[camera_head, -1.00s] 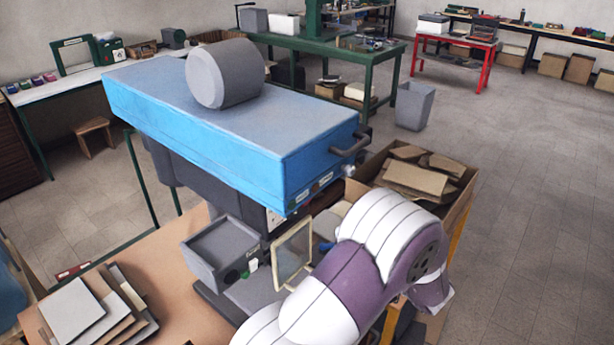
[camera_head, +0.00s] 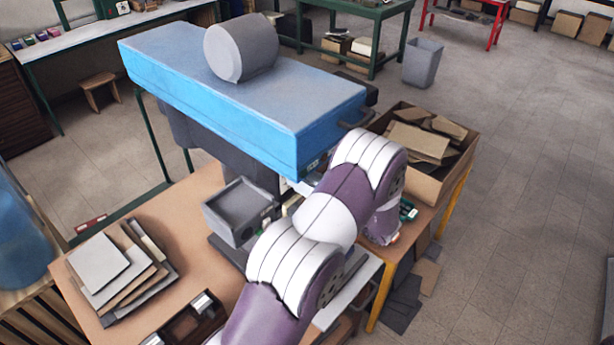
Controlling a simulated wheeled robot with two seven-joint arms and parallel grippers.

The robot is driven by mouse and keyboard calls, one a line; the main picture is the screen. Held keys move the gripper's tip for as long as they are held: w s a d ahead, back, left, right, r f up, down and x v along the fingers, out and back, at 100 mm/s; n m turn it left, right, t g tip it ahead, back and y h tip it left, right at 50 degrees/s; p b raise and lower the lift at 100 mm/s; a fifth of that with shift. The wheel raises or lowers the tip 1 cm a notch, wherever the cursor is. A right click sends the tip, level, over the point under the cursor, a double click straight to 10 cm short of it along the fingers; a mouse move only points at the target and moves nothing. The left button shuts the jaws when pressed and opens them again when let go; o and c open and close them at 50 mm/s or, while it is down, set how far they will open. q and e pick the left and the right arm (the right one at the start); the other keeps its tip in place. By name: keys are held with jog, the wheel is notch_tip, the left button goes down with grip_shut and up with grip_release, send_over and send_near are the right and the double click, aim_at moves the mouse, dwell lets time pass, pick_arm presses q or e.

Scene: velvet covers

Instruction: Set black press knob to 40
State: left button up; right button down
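The press (camera_head: 245,95) has a long blue head with a grey cylinder (camera_head: 241,48) on top. It stands on a brown workbench (camera_head: 185,225). A small grey box (camera_head: 240,210) sits below the head, with small controls on its right side. I cannot make out the black knob or its setting; my arm covers much of the press's front right. My white and purple arm (camera_head: 310,220) reaches up from the bottom, bends beside the head's right end and points down there. Its gripper is hidden or too unclear to make out. My other arm and gripper are not in view.
A cardboard box of scraps (camera_head: 425,150) stands right of the press. A stack of plates (camera_head: 122,270) lies on the bench's left, with a dark tray (camera_head: 190,322) near the front. A grey bin (camera_head: 423,62) stands on the floor behind. Open floor lies to the right.

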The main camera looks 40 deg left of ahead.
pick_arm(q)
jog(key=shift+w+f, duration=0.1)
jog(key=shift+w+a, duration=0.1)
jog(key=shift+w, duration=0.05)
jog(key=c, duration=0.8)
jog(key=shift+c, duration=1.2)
